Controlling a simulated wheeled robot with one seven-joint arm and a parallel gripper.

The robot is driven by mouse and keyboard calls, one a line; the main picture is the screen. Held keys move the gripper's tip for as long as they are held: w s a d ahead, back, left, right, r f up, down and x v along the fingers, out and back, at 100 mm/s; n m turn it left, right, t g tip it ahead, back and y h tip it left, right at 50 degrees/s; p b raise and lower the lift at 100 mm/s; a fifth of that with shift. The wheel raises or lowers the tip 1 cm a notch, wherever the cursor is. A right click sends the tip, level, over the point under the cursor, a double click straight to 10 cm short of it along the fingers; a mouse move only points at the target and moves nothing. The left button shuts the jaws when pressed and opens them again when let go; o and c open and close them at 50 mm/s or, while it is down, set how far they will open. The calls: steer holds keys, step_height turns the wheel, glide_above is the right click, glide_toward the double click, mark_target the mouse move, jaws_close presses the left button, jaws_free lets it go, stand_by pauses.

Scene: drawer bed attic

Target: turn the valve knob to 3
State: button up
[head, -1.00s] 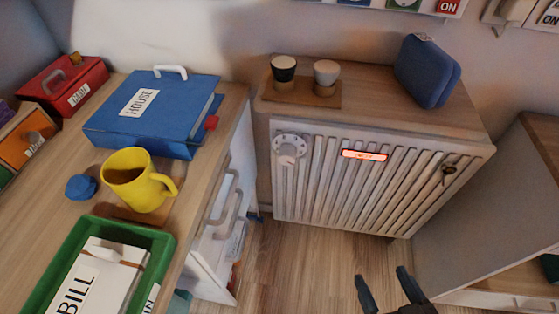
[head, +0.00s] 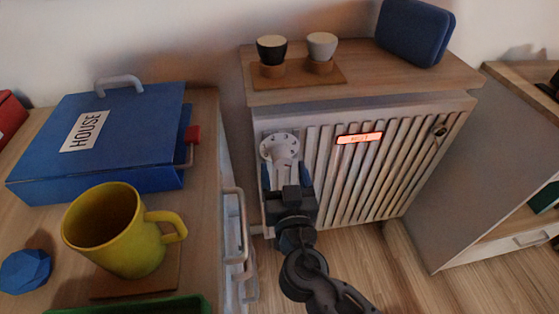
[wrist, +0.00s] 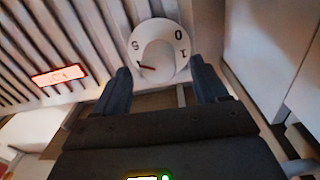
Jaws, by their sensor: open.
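The valve knob (head: 281,147) is a round white dial at the upper left of the ribbed radiator (head: 345,185). In the wrist view the knob (wrist: 158,50) shows the digits 5, 0 and 1, with a small red mark on its lower left part. Its other digits are not readable. My gripper (head: 284,174) is at the knob from below. In the wrist view my gripper (wrist: 160,68) is open, with one dark finger at each lower side of the knob. I cannot tell whether the fingers touch it.
A lit red display (head: 359,138) is on the radiator; its text is too small to read. Two cups (head: 271,50) (head: 321,47) and a blue case (head: 415,32) stand on the shelf above. A desk with a yellow mug (head: 105,235) and a blue HOUSE binder (head: 140,125) stands left.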

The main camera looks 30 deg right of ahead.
mark_target(283, 165)
steer(key=shift+x, duration=1.75)
steer(key=c, duration=1.1)
steer(key=shift+o, duration=0.2)
